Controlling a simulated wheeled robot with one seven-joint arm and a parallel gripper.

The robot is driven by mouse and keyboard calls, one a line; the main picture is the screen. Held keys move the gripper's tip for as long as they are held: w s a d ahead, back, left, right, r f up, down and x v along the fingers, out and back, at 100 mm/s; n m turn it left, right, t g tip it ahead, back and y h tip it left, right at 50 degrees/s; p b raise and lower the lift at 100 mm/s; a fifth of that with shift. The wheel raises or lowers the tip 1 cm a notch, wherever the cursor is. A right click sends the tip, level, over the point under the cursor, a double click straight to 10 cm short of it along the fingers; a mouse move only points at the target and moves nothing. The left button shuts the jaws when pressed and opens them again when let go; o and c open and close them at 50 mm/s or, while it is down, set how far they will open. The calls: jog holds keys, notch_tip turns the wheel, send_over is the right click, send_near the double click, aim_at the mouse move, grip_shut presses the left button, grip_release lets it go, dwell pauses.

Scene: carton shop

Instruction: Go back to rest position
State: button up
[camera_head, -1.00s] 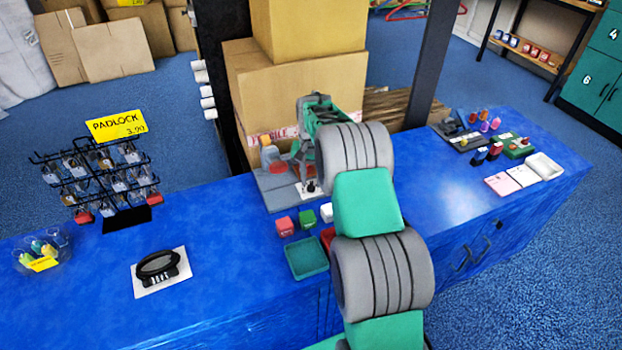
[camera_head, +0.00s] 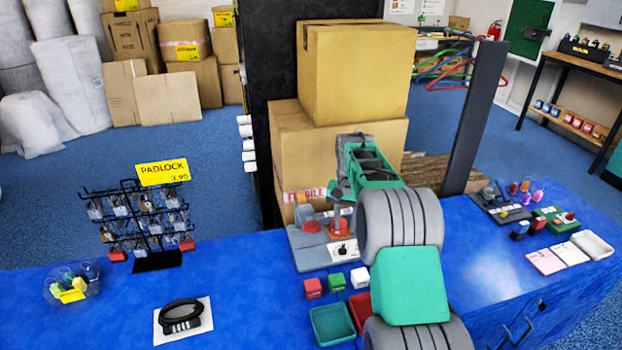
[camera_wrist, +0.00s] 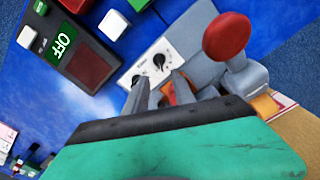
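My gripper (camera_wrist: 162,92) shows in the wrist view as two grey fingers with a visible gap between them. Something orange shows in and behind the gap; I see nothing clearly held. In the head view my arm reaches over the blue counter (camera_head: 240,270), with its end above a grey machine (camera_head: 308,255) at the counter's back. In the wrist view the machine has a panel with two black knobs (camera_wrist: 150,65) and a lever with a red ball (camera_wrist: 227,36). A dark box with a green OFF label (camera_wrist: 63,42) sits at upper left there.
Red (camera_head: 312,288), green (camera_head: 337,282) and white (camera_head: 360,277) cubes stand before the machine, near a green tray (camera_head: 332,325) and a red tray (camera_head: 358,308). A padlock rack (camera_head: 140,220) and black lock (camera_head: 181,315) are left. Cartons (camera_head: 355,70) rise behind. A dark post (camera_head: 473,120) stands right.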

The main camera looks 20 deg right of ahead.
jog(key=s+a+r+n+t+p, duration=0.2)
jog(key=s+a+r+n, duration=0.1)
jog(key=s+a+r, duration=0.65)
jog(key=s+a+n+t+p, duration=0.1)
jog(key=s+a+n, duration=0.2)
jog(key=s, duration=1.6)
jog(key=shift+s+a+r+p, duration=0.15)
jog(key=shift+a+r+p, duration=0.15)
jog(key=shift+r+p, duration=0.1)
jog(key=shift+d, duration=0.1)
